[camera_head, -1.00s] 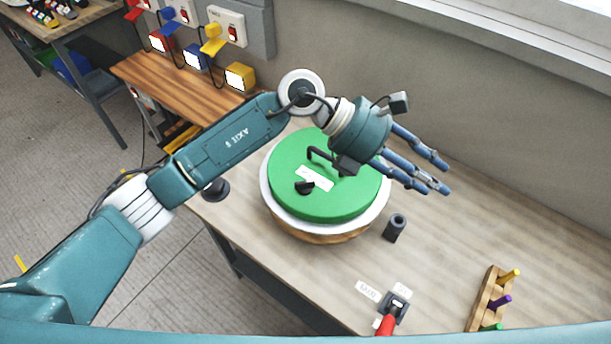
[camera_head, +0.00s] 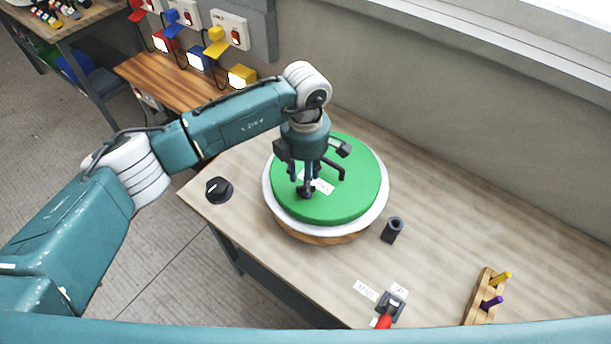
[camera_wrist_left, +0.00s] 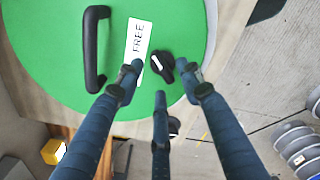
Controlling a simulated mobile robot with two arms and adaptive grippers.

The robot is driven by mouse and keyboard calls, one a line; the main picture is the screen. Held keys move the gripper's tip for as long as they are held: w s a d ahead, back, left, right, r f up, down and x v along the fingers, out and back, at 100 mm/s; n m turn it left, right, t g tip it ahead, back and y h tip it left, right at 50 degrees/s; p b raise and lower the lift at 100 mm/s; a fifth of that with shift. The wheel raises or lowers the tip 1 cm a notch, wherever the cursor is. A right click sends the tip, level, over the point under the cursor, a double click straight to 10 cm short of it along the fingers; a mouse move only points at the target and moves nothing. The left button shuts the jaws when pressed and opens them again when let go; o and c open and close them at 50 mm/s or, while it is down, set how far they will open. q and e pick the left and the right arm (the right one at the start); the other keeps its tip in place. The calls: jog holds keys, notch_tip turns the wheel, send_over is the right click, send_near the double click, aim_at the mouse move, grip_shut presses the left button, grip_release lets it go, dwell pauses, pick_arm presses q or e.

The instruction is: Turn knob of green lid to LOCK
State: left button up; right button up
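The round green lid (camera_head: 350,195) sits on a white-rimmed round mould on the table. Its black knob (camera_wrist_left: 161,66) shows in the left wrist view beside a white label (camera_wrist_left: 139,42) reading FREE. A white line on the knob points toward the label. A black handle (camera_wrist_left: 93,48) stands on the lid on the label's other side. My left gripper (camera_head: 305,188) points down over the lid, and its fingers hide most of the knob in the head view. In the left wrist view the open fingers (camera_wrist_left: 162,80) spread around the knob, apart from it. My right gripper is not in view.
A separate black knob (camera_head: 219,190) stands on the table left of the lid. A dark hollow cylinder (camera_head: 393,229) and a red-handled lever (camera_head: 389,308) are to the right and front. A wooden peg rack (camera_head: 484,297) stands at front right.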

pick_arm(q)
jog(key=shift+f, duration=1.05)
grip_shut()
